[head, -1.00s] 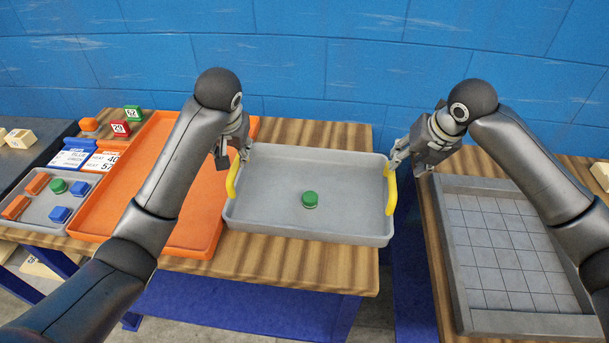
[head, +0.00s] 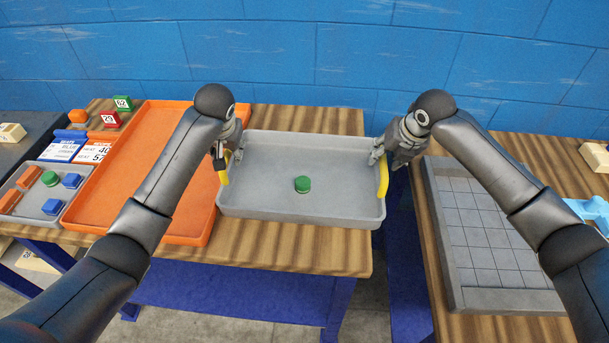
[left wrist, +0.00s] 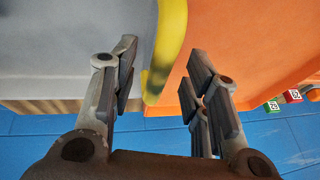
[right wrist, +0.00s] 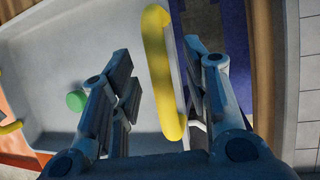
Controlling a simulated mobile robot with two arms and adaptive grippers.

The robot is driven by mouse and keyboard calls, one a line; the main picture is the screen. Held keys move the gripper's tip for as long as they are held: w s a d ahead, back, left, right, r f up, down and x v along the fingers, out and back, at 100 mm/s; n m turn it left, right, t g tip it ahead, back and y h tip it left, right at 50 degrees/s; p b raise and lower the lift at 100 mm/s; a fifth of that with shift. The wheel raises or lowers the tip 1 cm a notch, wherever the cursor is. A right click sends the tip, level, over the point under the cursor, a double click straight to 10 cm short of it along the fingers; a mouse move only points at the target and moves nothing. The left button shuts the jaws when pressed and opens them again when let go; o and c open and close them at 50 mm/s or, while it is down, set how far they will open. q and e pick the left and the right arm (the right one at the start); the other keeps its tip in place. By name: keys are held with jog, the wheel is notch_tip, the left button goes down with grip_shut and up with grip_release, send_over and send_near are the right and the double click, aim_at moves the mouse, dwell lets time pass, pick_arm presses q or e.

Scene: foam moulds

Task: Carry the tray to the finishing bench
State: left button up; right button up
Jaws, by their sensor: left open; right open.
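The grey tray (head: 270,210) lies on the wooden table, with a round green piece (head: 302,184) inside it. It has a yellow handle on its left end (head: 224,170) and one on its right end (head: 383,178). My left gripper (head: 222,160) is open at the left handle; in the left wrist view that handle (left wrist: 168,45) runs between the spread fingers. My right gripper (head: 380,157) is open at the right handle; in the right wrist view that handle (right wrist: 163,75) lies between the fingers. I cannot tell whether any finger touches a handle.
An orange tray (head: 130,150) sits left of the grey tray. A small grey tray (head: 28,215) with coloured pieces lies further left. Across a gap, a right-hand bench (head: 500,327) bears a grey gridded tray (head: 437,185) and a light blue object (head: 590,211).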

pick_arm(q)
jog(key=shift+x, duration=1.2)
pick_arm(e)
jog(key=shift+x, duration=1.2)
pick_arm(q)
jog(key=shift+c, duration=0.3)
pick_arm(e)
jog(key=shift+c, duration=0.4)
pick_arm(q)
grip_shut()
pick_arm(e)
grip_shut()
pick_arm(q)
jog(key=shift+w+r, duration=0.1)
jog(key=shift+r, duration=0.05)
pick_arm(e)
jog(key=shift+w+r, duration=0.1)
jog(key=shift+r, duration=0.05)
